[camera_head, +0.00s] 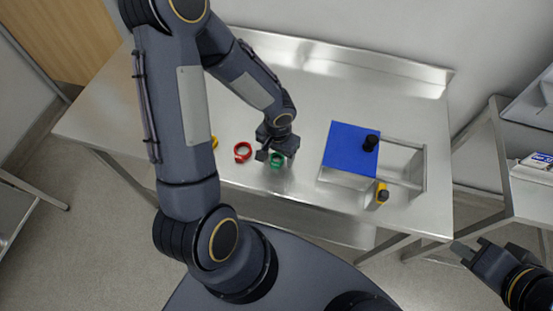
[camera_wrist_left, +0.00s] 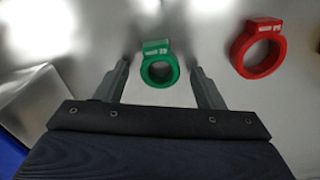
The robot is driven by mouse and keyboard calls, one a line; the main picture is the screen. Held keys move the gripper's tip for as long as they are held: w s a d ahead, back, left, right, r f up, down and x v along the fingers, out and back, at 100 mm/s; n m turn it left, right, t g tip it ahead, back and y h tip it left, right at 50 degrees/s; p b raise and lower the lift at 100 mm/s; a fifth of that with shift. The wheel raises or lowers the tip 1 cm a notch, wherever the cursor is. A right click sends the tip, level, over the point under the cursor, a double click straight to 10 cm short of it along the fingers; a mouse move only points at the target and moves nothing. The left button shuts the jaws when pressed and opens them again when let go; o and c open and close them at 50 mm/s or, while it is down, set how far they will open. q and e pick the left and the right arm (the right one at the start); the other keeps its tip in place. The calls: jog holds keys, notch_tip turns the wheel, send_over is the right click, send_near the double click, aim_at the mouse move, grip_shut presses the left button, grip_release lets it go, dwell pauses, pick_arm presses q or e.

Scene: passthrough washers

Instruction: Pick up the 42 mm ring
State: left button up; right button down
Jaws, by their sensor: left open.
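The green ring (camera_head: 277,159) lies flat on the steel table, below my left gripper in the head view. In the left wrist view the green ring (camera_wrist_left: 160,80) has a tab with a small white label that seems to read 42. My left gripper (camera_head: 276,156) is open and points down at it. In the left wrist view the fingers of my left gripper (camera_wrist_left: 161,68) stand on either side of the green ring, with gaps visible. My right gripper (camera_head: 468,250) is at the lower right, away from the table and too small to judge.
A red ring (camera_head: 242,152) lies left of the green one; it also shows in the left wrist view (camera_wrist_left: 258,49). A yellow ring (camera_head: 214,142) is partly hidden by my left arm. A blue-topped fixture (camera_head: 348,146) with a black knob stands to the right.

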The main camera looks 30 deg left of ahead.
pick_arm(q)
jog(key=c, duration=1)
jog(key=shift+c, duration=0.2)
jog(key=shift+r, duration=0.1)
